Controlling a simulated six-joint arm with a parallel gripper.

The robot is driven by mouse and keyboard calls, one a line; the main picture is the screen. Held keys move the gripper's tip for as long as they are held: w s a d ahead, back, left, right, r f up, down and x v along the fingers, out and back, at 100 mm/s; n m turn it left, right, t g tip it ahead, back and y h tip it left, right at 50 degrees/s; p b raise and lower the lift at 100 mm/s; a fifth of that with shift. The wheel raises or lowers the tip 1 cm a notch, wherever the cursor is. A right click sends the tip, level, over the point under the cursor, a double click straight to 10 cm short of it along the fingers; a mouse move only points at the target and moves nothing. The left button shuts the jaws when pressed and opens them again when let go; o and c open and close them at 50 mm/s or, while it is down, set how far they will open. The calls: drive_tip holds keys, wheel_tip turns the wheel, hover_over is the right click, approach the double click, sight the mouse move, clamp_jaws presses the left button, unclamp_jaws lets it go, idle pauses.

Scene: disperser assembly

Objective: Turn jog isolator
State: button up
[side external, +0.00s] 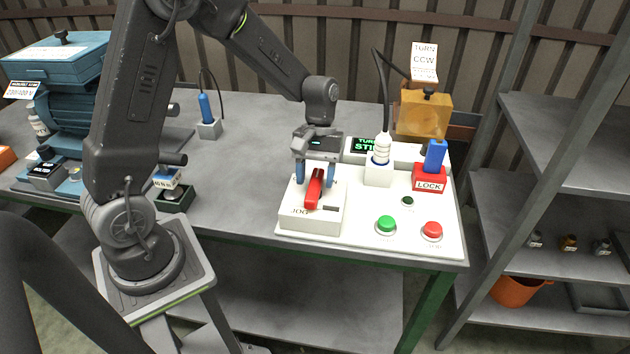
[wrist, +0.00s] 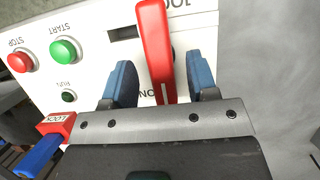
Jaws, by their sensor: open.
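The jog isolator is a white box (side external: 298,222) with a red handle (side external: 314,188) on its top, at the front left of the white panel. In the wrist view the red handle (wrist: 155,45) runs up the picture between my two blue fingertips. My gripper (side external: 314,180) is over the box, pointing down, with one finger on each side of the handle. Whether a finger touches the box top cannot be told.
On the panel (side external: 340,240) are a green button (side external: 386,225), a red button (side external: 432,231), a red LOCK block (side external: 430,178) with a blue handle, and a white socket (side external: 379,172) with a cabled plug. A display stands behind my gripper. A tan box (side external: 423,112) is at the back.

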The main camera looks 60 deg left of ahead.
drive_tip(key=shift+s+d+f, duration=0.2)
drive_tip(key=shift+s+f, duration=0.05)
drive_tip(key=shift+f, duration=0.4)
drive_tip(key=shift+c, duration=0.4)
drive_tip(key=c, duration=0.8)
drive_tip(key=shift+c, duration=0.2)
